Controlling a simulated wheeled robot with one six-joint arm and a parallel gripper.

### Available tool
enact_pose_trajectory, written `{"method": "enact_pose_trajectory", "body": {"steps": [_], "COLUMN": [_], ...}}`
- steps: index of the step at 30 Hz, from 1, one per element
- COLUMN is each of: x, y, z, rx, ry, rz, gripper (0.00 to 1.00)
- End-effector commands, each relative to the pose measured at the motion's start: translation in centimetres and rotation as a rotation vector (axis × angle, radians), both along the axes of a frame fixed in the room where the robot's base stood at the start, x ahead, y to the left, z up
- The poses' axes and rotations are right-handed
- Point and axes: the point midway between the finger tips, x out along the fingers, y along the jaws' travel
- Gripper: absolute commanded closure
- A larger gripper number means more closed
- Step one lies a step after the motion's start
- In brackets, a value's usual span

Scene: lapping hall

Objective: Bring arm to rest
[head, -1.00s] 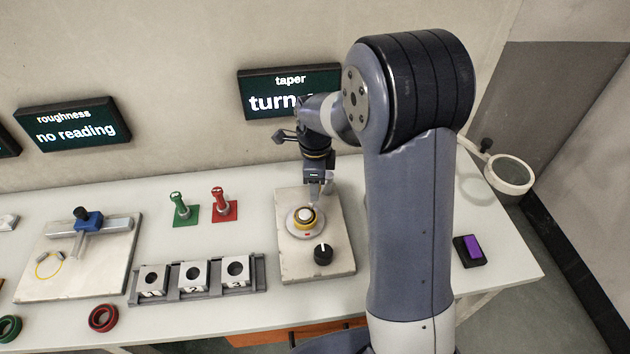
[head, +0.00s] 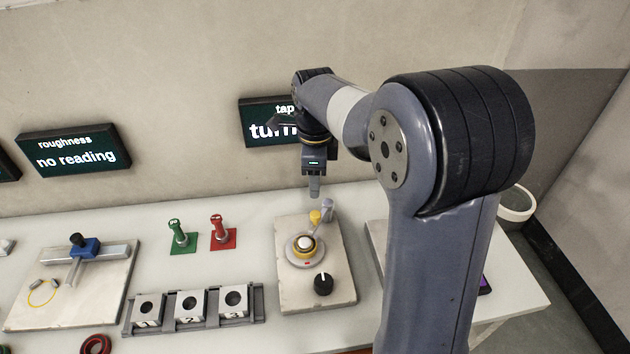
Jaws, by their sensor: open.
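My gripper (head: 314,190) hangs pointing down in the head view, above the back part of the stone plate (head: 288,292) on the bench. Its fingers are clear of everything and hold nothing. Below it on the plate is a round fixture (head: 305,248) with a white and yellow top. A black knob (head: 323,284) sits at the plate's front. My arm reaches in from the right and hides part of the bench.
A green stand (head: 182,241) and a red stand (head: 223,239) are to the left. A rack with numbered blocks (head: 192,308) lies in front of them. A blue-topped gauge (head: 88,246) is further left. The taper screen (head: 258,112) is behind my arm, partly covered.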

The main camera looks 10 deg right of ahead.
Motion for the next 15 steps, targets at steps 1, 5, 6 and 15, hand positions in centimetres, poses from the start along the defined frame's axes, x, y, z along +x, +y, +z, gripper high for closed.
{"method": "enact_pose_trajectory", "body": {"steps": [1, 5, 6, 15], "x": [0.0, 0.0, 0.0, -0.1], "y": [0.0, 0.0, 0.0, 0.0], "z": [0.0, -0.1, -0.2, -4.3], "rx": [0.0, 0.0, 0.0, -0.001], "ry": [0.0, 0.0, 0.0, 0.005], "rz": [0.0, 0.0, 0.0, 0.0], "gripper": [0.53, 0.53, 0.53, 0.53]}}
